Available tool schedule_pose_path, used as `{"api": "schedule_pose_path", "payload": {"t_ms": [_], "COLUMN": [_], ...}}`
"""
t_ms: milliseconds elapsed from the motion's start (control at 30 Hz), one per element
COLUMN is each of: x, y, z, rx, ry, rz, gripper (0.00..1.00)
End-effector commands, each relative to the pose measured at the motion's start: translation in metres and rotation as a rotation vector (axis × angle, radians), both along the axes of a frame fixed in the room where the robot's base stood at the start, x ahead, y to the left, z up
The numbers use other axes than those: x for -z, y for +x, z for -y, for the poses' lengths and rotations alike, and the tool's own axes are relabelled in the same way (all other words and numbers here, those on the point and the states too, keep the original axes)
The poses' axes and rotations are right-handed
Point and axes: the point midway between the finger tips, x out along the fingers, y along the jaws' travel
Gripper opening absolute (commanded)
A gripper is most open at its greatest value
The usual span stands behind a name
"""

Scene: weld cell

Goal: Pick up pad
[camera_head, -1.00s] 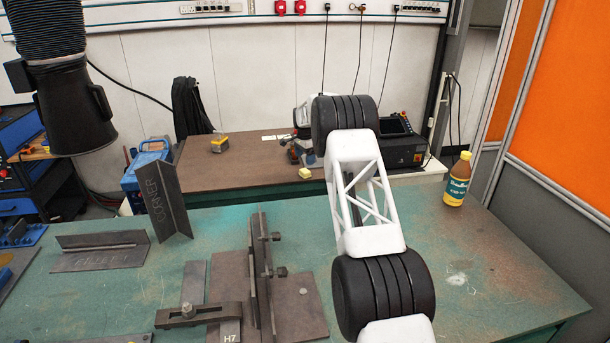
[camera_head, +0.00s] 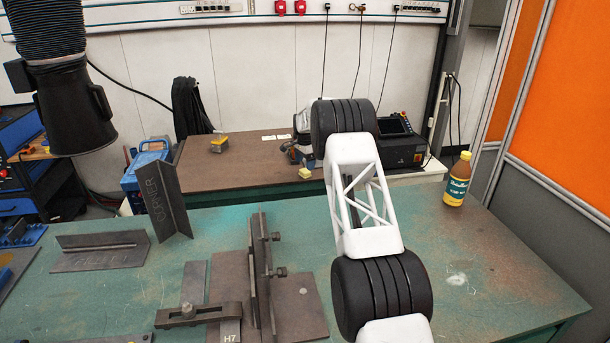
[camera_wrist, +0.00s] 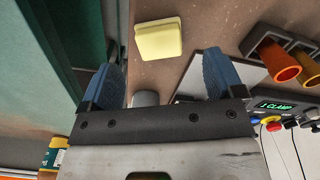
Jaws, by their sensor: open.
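The pad seems to be a small pale-yellow block with rounded edges (camera_wrist: 159,39), lying on the brown bench top near its edge in the wrist view. In the head view the yellow pad (camera_head: 305,174) sits at the front edge of the rear bench, left of my arm. My gripper (camera_wrist: 161,60) is open, with blue fingers spread to either side and nothing between them. The pad lies just beyond the fingertips, roughly in line with the gap. In the head view my arm hides much of the gripper.
In the wrist view, orange-red cups in a dark holder (camera_wrist: 278,62) and a control box marked CLAMP (camera_wrist: 275,108) are close on the right. In the head view, a yellow-and-grey block (camera_head: 219,144) lies left on the rear bench (camera_head: 245,165). A bottle (camera_head: 457,180) stands right.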

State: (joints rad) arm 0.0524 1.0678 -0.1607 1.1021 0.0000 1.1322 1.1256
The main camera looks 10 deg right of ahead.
Motion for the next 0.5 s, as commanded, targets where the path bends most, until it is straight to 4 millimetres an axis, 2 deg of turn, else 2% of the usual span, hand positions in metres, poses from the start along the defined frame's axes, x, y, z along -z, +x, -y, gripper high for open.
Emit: {"api": "schedule_pose_path", "payload": {"t_ms": [167, 500], "x": [0.009, 0.041], "y": [0.0, 0.0], "z": [0.0, 0.001], "rx": [0.0, 0.0], "ry": [0.0, 0.0], "rz": [-0.001, 0.0], "gripper": [0.87, 0.87]}}
